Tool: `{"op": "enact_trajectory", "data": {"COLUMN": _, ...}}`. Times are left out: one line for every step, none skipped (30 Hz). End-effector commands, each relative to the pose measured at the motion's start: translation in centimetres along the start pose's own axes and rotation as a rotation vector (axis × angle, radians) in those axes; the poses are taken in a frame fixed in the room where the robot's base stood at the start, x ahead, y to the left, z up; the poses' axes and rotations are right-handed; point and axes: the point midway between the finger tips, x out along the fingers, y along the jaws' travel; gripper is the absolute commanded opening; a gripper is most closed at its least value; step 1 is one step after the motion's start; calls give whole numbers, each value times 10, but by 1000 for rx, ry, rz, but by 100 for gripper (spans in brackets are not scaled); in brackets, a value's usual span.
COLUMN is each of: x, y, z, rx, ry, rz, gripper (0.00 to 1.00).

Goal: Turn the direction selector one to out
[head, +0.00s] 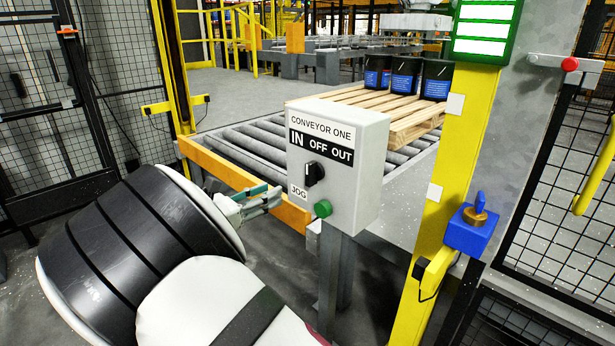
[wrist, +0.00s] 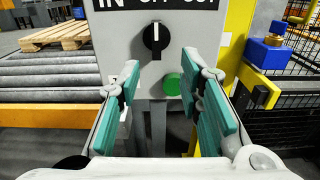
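The direction selector (head: 314,174) is a black knob on the grey conveyor one control box (head: 352,186), under a black label reading IN, OFF, OUT. In the wrist view the selector (wrist: 156,38) stands upright, its white line pointing up toward OFF. A green JOG button (head: 323,208) sits below it and also shows in the wrist view (wrist: 172,84). My gripper (head: 274,197) is left of and below the selector, in front of the box. In the wrist view my gripper (wrist: 164,84) is open and empty, its green-padded fingers below the knob, apart from it.
A roller conveyor (head: 240,143) runs behind the box, carrying a wooden pallet (head: 405,122) with dark, blue-labelled pails (head: 404,78). A yellow post (head: 450,165) with a blue device (head: 472,232) stands to the right. Mesh fencing (head: 560,190) closes the right side.

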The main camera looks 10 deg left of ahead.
Motion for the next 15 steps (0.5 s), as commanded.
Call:
{"op": "enact_trajectory", "data": {"x": -2, "y": 3, "z": -1, "rx": -7, "ry": -11, "rz": 9, "gripper": 33}}
{"op": "enact_trajectory", "data": {"x": -2, "y": 4, "z": -2, "rx": -9, "ry": -14, "rz": 11, "gripper": 33}}
{"op": "enact_trajectory", "data": {"x": 0, "y": 5, "z": -2, "rx": -11, "ry": -17, "rz": 13, "gripper": 33}}
{"op": "enact_trajectory", "data": {"x": 2, "y": 5, "z": -2, "rx": -12, "ry": -17, "rz": 13, "gripper": 33}}
{"op": "enact_trajectory", "data": {"x": 6, "y": 5, "z": -2, "rx": -12, "ry": -17, "rz": 13, "gripper": 33}}
{"op": "enact_trajectory", "data": {"x": 11, "y": 4, "z": -1, "rx": -12, "ry": -17, "rz": 11, "gripper": 33}}
{"op": "enact_trajectory", "data": {"x": 16, "y": 4, "z": -1, "rx": -11, "ry": -17, "rz": 10, "gripper": 33}}
{"op": "enact_trajectory", "data": {"x": 21, "y": 4, "z": -1, "rx": -11, "ry": -17, "rz": 10, "gripper": 33}}
{"op": "enact_trajectory", "data": {"x": 28, "y": 4, "z": -1, "rx": -11, "ry": -16, "rz": 10, "gripper": 33}}
{"op": "enact_trajectory", "data": {"x": 34, "y": 4, "z": -1, "rx": -11, "ry": -16, "rz": 9, "gripper": 33}}
{"op": "enact_trajectory", "data": {"x": 41, "y": 4, "z": -1, "rx": -11, "ry": -16, "rz": 8, "gripper": 33}}
{"op": "enact_trajectory", "data": {"x": 49, "y": 4, "z": -1, "rx": -11, "ry": -15, "rz": 9, "gripper": 33}}
{"op": "enact_trajectory", "data": {"x": 54, "y": 4, "z": -1, "rx": -12, "ry": -15, "rz": 10, "gripper": 33}}
{"op": "enact_trajectory", "data": {"x": 61, "y": 4, "z": -1, "rx": -11, "ry": -16, "rz": 9, "gripper": 33}}
{"op": "enact_trajectory", "data": {"x": 69, "y": 4, "z": -1, "rx": -11, "ry": -15, "rz": 9, "gripper": 33}}
